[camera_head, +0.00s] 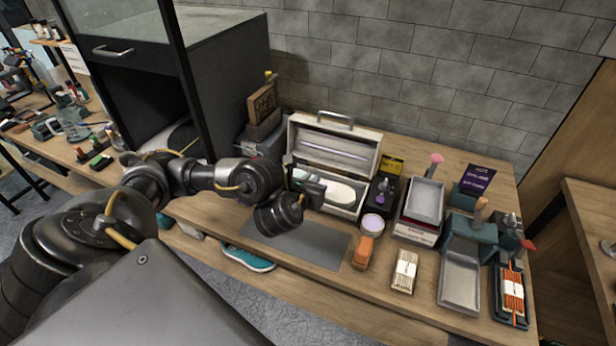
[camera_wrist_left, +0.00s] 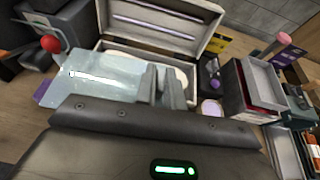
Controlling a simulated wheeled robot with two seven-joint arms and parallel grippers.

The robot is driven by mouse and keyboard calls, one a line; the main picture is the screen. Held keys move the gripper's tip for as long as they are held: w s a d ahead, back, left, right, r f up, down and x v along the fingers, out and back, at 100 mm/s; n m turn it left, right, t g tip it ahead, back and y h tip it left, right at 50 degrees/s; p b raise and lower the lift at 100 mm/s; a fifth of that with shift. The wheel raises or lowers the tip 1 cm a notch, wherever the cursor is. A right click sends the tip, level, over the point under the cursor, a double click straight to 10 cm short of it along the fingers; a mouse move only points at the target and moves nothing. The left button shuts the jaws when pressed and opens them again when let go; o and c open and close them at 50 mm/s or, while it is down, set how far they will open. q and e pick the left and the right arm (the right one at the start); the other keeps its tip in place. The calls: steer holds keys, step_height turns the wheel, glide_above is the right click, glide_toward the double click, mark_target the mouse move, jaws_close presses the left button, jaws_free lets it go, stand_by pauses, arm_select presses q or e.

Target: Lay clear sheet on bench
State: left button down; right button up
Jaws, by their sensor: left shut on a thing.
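My left gripper (camera_head: 310,188) reaches over the bench (camera_head: 405,312) to the front of an open white case (camera_head: 297,148). In the left wrist view my left gripper (camera_wrist_left: 165,85) has its fingers close together at the edge of a pale, see-through sheet (camera_wrist_left: 95,78). The sheet spreads to the left of the fingers, in front of the case, and appears held above the bench. In the head view I cannot make the sheet out clearly. A flat grey mat (camera_head: 300,245) lies on the bench in front of the case. My right gripper is not in view.
Right of the case stand a round tub (camera_head: 373,224), an orange brush (camera_head: 362,252), a pale bundle (camera_head: 404,271) and grey trays (camera_head: 460,277). A dark cabinet (camera_head: 225,70) stands at the left. A teal shoe (camera_head: 248,260) sits below the bench's front edge. The mat is mostly clear.

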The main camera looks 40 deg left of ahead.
arm_select(q)
steer(key=w+d+r+m+h+b, duration=0.1)
steer(key=w+d+r+m+h, duration=0.2)
steer(key=d+r, duration=0.8)
step_height(320, 180, up, 3)
steer(key=shift+w+r+t+h, duration=0.2)
steer(key=shift+w+t+h, duration=0.25)
steer(key=shift+w, duration=0.7)
